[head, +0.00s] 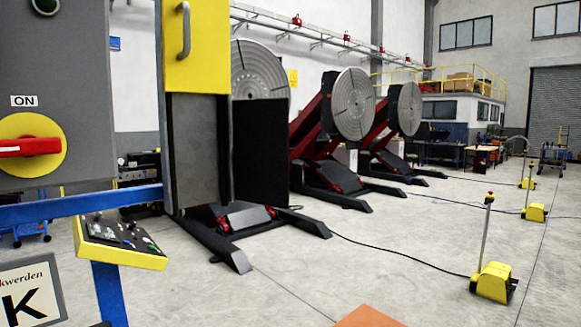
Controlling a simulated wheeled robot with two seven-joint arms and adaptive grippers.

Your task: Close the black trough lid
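The black trough lid (260,152) is a flat black panel standing upright in the head view, left of centre. It stands open, swung out to the right of a tall narrow trough (199,150) with a dark grey inside. The trough's opening is uncovered and I see nothing in it. Directly above is a yellow lid (207,45) with a grey bar handle (184,30), which looks closed. No handle shows on the black lid's visible face. Neither of my grippers is in view.
A grey cabinet with a red rotary switch (30,146) is close on the left. A blue rail (80,206) and a yellow-edged control panel (120,241) stand before the trough. Tilting positioners (352,104) stand behind. Yellow floor pedals (494,282) and cables lie right; floor between is open.

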